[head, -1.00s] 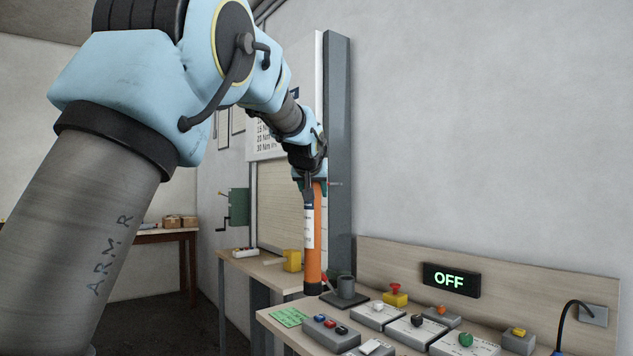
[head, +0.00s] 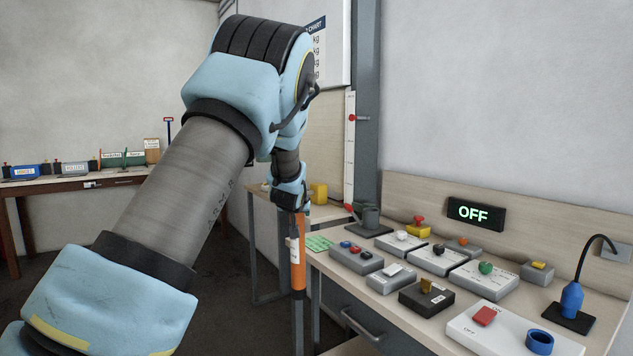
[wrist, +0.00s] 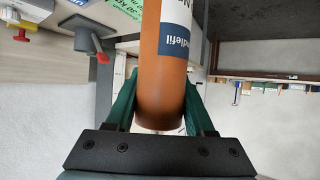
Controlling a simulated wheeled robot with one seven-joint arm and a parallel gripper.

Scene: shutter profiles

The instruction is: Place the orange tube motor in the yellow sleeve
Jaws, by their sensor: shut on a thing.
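The orange tube motor (head: 299,226), with a white and blue label, hangs nearly upright from my gripper (head: 293,206) in the head view. It is just left of the near bench, its lower end below the bench top. In the wrist view my gripper's green fingers (wrist: 160,100) are shut on either side of the tube motor (wrist: 163,75) near one end; its other end is out of that view. A yellow piece (head: 318,193) stands on the far bench behind; I cannot tell whether it is the yellow sleeve, and no opening shows on it.
The near bench (head: 340,275) holds several grey switch boxes, a dark cup on a base (head: 370,217) and a green card (head: 319,243). A grey post (head: 367,100) rises behind. The floor to the left is open.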

